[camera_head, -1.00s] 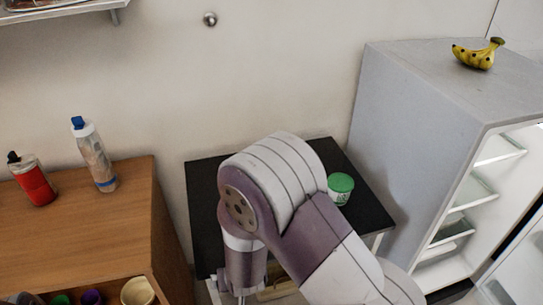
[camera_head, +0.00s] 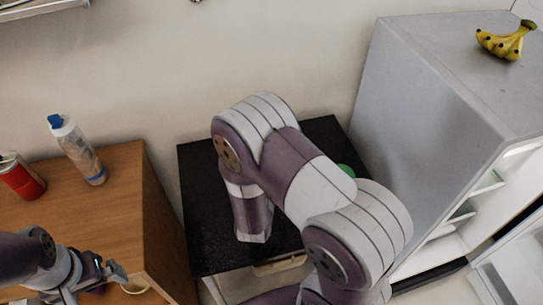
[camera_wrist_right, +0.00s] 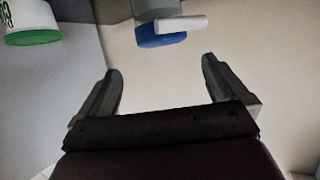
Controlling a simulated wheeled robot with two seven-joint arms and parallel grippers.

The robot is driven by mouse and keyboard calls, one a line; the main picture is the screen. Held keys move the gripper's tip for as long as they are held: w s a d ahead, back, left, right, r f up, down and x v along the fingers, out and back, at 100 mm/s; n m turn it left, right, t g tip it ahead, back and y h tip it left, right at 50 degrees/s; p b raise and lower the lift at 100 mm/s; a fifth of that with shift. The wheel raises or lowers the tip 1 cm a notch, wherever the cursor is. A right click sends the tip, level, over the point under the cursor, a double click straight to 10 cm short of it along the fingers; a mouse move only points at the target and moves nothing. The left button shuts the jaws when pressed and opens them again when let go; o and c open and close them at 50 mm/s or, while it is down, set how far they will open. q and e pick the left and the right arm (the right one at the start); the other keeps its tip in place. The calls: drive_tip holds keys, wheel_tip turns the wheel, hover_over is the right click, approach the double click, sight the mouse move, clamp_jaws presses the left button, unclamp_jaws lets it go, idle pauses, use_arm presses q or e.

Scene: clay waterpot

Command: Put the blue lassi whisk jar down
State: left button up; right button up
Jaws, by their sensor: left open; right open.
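In the right wrist view a blue object (camera_wrist_right: 160,36) with a white bar across it shows at the top; it looks like the blue lassi whisk jar, partly cut off by the frame edge. My right gripper (camera_wrist_right: 162,70) is open, with the blue object beyond its fingertips and nothing between them. I cannot tell what the blue object rests on. In the head view my right arm covers part of the black table (camera_head: 205,225), and neither the jar nor the right gripper shows. My left gripper (camera_head: 112,270) is open near the wooden cabinet's front edge.
A green-and-white tub (camera_wrist_right: 31,20) stands near the blue object. A red bottle (camera_head: 22,177) and a blue-capped bottle (camera_head: 78,150) stand on the wooden cabinet (camera_head: 110,210). Bananas (camera_head: 507,41) lie on the grey fridge (camera_head: 440,80).

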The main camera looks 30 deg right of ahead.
drive_tip(key=x, duration=0.4)
drive_tip(key=p+x, duration=0.1)
drive_tip(key=x, duration=0.4)
drive_tip(key=shift+w+f, duration=0.3)
drive_tip(key=shift+w, duration=0.05)
drive_tip(key=c, duration=1.5)
drive_tip(key=shift+r, duration=0.2)
